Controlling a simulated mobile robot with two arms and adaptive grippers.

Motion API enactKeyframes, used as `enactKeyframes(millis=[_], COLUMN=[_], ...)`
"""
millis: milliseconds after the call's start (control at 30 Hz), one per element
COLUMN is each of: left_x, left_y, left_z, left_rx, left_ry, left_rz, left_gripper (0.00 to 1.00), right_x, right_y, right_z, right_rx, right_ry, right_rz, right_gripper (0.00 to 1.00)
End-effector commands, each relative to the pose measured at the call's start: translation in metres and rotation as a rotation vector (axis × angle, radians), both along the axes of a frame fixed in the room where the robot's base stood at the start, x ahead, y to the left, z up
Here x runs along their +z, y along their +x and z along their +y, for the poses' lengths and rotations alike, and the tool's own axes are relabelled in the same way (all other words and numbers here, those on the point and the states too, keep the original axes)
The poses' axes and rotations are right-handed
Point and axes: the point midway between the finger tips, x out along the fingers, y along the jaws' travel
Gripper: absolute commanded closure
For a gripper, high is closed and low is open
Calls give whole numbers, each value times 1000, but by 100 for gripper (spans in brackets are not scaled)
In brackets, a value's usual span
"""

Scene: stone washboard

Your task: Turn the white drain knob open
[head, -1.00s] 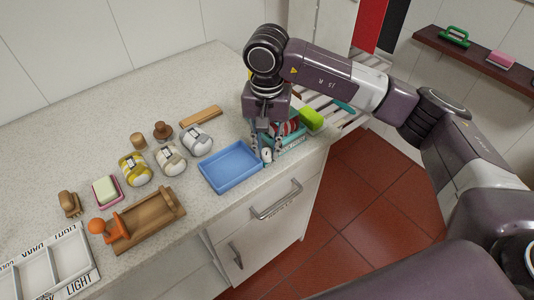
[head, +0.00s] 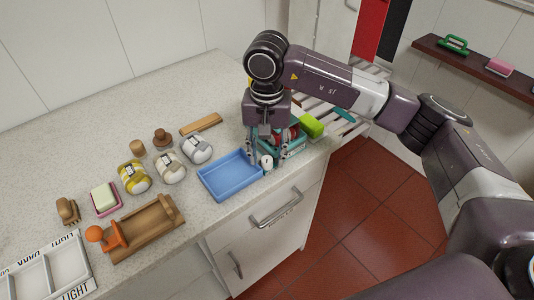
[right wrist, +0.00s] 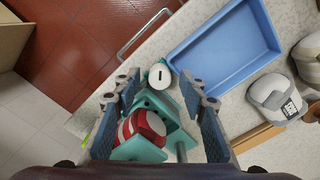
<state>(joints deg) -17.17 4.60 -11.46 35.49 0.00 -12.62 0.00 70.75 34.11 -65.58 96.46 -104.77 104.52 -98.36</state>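The white drain knob (head: 267,162) is a small round cap beside the right end of the blue tray. In the right wrist view the knob (right wrist: 160,76) shows a dark slot across its top. My right gripper (head: 268,156) points down over the counter near the knob. In the right wrist view the gripper (right wrist: 161,88) is open, with one finger on each side of the knob and no visible contact. The blue tray (right wrist: 223,50) lies just beside it. My left gripper is not in view.
A teal holder (right wrist: 173,108) with a red-and-white striped item (right wrist: 146,124) sits close to the knob, between my fingers in the wrist view. A green block (head: 312,126) is behind it. The counter edge is near.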

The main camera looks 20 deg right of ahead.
Motion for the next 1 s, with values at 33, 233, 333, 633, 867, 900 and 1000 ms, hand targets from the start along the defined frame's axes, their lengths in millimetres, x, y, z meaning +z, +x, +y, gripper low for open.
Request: enactKeyframes(millis=[33,233,333,633,867,900,1000], left_x=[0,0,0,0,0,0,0], left_y=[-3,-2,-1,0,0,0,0], left_z=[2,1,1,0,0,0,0], left_rx=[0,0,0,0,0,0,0], left_ry=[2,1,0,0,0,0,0], left_rz=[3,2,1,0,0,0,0], left_gripper=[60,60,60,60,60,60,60], right_x=[0,18,39,99,119,120,120], right_y=[0,1,1,0,0,0,0], right_z=[0,0,1,0,0,0,0], right_rx=[0,1,1,0,0,0,0], right_ry=[0,1,1,1,0,0,0], right_rz=[0,-4,-5,-4,0,0,0], right_gripper=[61,61,61,61,61,61,61])
